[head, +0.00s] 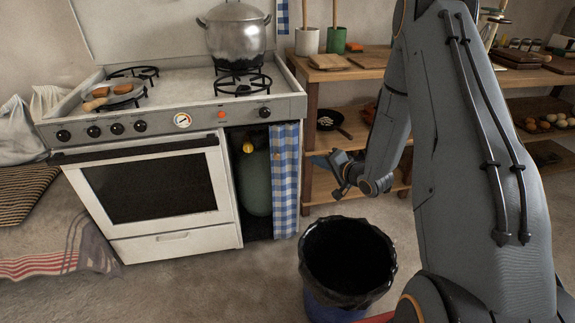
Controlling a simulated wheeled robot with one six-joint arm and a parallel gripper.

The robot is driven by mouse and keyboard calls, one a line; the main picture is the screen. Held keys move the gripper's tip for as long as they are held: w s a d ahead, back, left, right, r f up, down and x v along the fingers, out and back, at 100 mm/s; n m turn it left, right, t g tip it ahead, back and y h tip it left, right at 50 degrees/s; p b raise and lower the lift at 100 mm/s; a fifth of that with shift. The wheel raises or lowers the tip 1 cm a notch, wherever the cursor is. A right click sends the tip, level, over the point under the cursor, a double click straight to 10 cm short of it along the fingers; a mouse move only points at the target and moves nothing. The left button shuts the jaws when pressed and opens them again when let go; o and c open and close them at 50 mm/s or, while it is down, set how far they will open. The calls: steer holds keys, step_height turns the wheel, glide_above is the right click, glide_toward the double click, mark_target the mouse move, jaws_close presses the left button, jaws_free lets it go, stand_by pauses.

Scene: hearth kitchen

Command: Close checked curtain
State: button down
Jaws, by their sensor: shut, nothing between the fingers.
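The blue and white checked curtain (286,180) hangs bunched at the right side of the opening beside the oven. The opening is uncovered, and a green gas cylinder (254,183) with a yellow fitting stands inside it. My gripper (338,188) is just right of the curtain, in front of the wooden shelf. It is shut and empty. A gap shows between it and the curtain in the picture; I cannot tell the depth between them.
A bin with a black liner (347,262) stands on the floor below my gripper. The white stove (152,185) carries a large pot (236,32) and a pan (117,95). Wooden shelves (322,186) stand behind my arm. The floor before the oven is mostly clear.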

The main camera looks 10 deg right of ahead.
step_height(320, 180, down, 2)
steer(key=m+t+y+b, duration=0.1)
steer(key=m+t+y, duration=0.1)
glide_toward(287, 159)
step_height(287, 159, up, 4)
steer(key=w+a, duration=0.2)
steer(key=a, duration=0.2)
steer(key=w+a, duration=0.1)
steer(key=shift+a+f, duration=0.3)
steer(key=shift+f, duration=0.05)
